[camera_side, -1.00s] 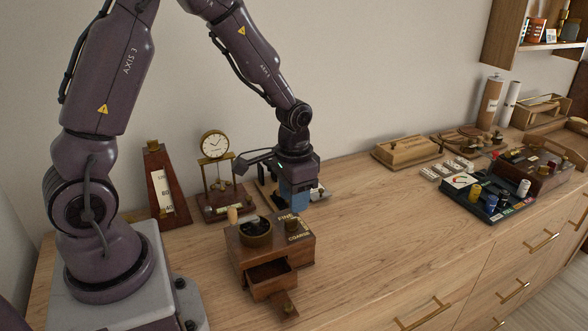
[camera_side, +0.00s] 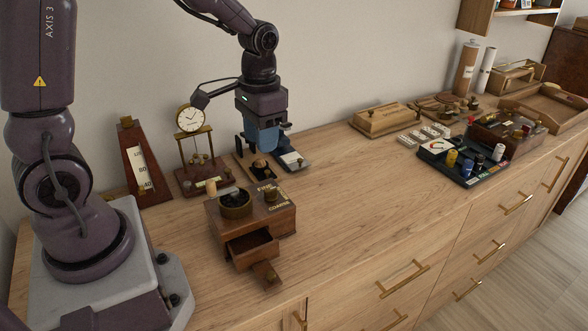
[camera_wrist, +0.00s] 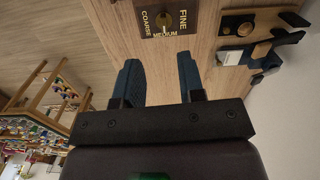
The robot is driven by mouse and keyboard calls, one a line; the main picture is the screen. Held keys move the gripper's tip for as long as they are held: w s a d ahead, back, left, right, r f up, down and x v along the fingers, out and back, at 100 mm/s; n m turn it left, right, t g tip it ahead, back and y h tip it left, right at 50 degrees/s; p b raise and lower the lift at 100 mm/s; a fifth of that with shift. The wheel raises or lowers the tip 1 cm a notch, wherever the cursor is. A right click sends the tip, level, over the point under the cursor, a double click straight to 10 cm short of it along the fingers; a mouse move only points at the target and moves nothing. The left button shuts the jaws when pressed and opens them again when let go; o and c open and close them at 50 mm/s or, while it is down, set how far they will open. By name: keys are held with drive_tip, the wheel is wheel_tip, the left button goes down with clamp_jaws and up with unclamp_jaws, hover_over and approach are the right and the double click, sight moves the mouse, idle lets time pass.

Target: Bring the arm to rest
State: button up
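My gripper (camera_side: 268,143) hangs over the back of the wooden dresser top, above a small dark stand (camera_side: 243,166) with a round wooden knob. In the wrist view my gripper (camera_wrist: 158,70) shows two blue fingers held apart, with only bare wood visible between them. Nothing is held. A wooden coffee grinder (camera_side: 226,218) stands in front of the gripper with its small drawer pulled out. The grinder's dial plate (camera_wrist: 163,18) is at the top of the wrist view.
A metronome (camera_side: 143,165) and a clock (camera_side: 190,120) stand left of the gripper. A lidded wooden box (camera_side: 384,118) lies to the right. A dark tray of small bottles (camera_side: 455,165) is farther right. The middle of the dresser top is clear.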

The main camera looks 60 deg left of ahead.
drive_tip(key=s+d+r+t, duration=0.3)
drive_tip(key=s+r, duration=0.3)
drive_tip(key=s+d+r+t, duration=0.3)
drive_tip(key=s+r, duration=0.2)
drive_tip(key=r, duration=0.2)
drive_tip(key=shift+s+m, duration=0.3)
drive_tip(key=shift+s, duration=0.05)
drive_tip(key=shift+r, duration=0.1)
drive_tip(key=shift+c, duration=0.2)
